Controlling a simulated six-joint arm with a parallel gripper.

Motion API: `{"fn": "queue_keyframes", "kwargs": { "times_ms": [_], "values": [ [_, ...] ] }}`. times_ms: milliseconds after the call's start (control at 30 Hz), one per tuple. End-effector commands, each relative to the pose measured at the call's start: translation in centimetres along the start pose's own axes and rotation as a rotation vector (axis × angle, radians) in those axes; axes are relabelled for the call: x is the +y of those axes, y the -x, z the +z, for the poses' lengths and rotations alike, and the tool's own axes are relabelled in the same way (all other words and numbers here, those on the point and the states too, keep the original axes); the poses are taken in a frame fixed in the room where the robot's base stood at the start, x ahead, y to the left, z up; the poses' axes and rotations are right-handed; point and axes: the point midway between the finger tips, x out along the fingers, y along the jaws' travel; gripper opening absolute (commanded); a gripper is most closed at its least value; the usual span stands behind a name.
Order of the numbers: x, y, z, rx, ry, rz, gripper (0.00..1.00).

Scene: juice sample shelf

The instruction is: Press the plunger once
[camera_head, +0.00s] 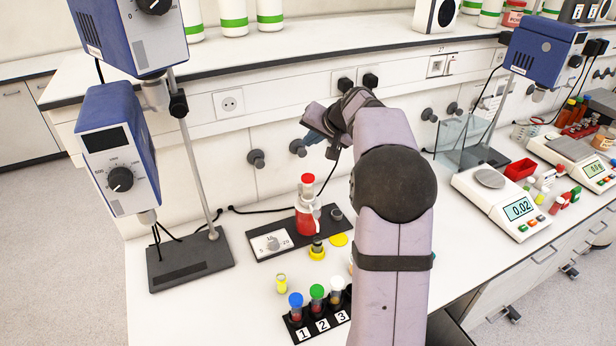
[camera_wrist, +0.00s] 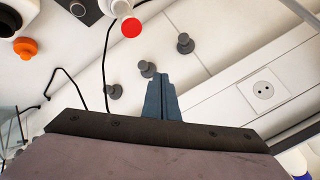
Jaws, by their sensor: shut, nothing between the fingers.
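The plunger (camera_head: 308,179) is the red cap on top of a red and white bottle dispenser (camera_head: 307,213). The dispenser stands upright on a black base plate (camera_head: 270,243) with a dial. My gripper (camera_head: 314,127) is above the plunger and apart from it, in front of the wall. In the wrist view my gripper's blue fingers (camera_wrist: 160,97) are together with nothing between them. The plunger's red top (camera_wrist: 131,27) shows there beyond the fingertips, near the upper edge. My arm hides part of the bench to the right of the dispenser.
A black rack (camera_head: 317,327) with numbered, capped tubes stands in front of the dispenser. A stirrer stand (camera_head: 190,262) is at left, a balance (camera_head: 497,205) at right. Grey wall knobs (camera_head: 298,148) are behind.

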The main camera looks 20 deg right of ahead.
Motion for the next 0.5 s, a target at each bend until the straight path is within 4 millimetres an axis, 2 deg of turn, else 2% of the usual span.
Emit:
{"fn": "queue_keyframes", "kwargs": {
  "times_ms": [267,500],
  "values": [
    [0.1,-0.2,0.2,-0.002,0.000,0.001,0.00],
    [0.9,-1.2,1.0,-0.003,-0.001,0.001,0.00]
  ]
}}
